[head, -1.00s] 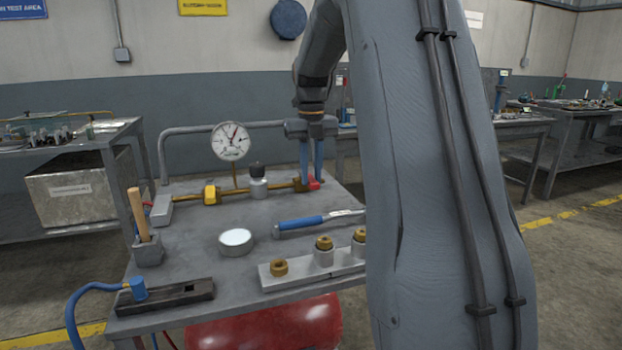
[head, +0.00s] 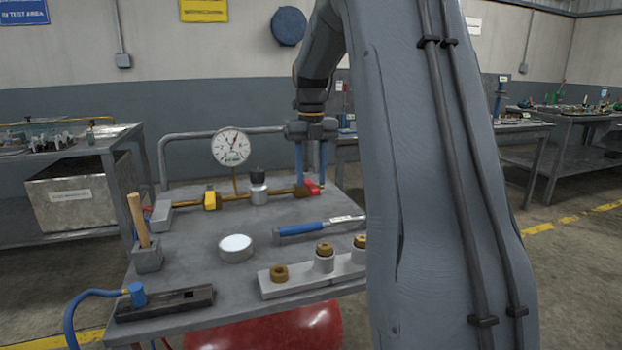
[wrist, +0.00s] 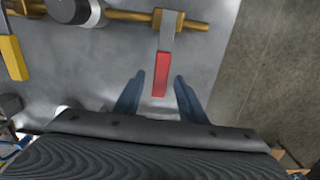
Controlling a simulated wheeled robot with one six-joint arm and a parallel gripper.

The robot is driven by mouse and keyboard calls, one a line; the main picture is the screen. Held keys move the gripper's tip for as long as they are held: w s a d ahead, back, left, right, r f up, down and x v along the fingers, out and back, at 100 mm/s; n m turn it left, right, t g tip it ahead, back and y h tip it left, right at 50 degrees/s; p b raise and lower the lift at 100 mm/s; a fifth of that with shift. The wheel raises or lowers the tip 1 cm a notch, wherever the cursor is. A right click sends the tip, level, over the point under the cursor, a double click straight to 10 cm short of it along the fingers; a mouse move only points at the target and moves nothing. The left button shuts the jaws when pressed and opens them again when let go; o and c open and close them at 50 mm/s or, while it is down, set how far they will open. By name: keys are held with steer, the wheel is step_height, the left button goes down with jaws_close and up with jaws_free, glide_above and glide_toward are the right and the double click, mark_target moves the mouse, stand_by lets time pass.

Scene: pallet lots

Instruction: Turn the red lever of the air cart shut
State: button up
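The red lever (wrist: 161,74) sits on a valve at the right end of the brass pipe (wrist: 134,15) on the air cart (head: 195,258). In the wrist view it points straight out from the pipe, crosswise to it. The lever also shows in the head view (head: 313,188), by the fingertips. My gripper (wrist: 158,79) is open, with one blue finger on each side of the lever's free end. Gaps show between the lever and both fingers. Contact and exact height are hard to judge.
A yellow-handled valve (head: 211,198), a pressure gauge (head: 231,146) and a grey regulator (head: 259,189) stand along the pipe to the left. A blue-handled tool (head: 318,228), a round white-topped disc (head: 236,248) and a block with brass fittings (head: 300,278) lie nearer.

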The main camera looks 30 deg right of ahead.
mark_target(311, 185)
step_height(311, 185, up, 7)
steer(key=shift+f, duration=0.1)
stand_by(0.7)
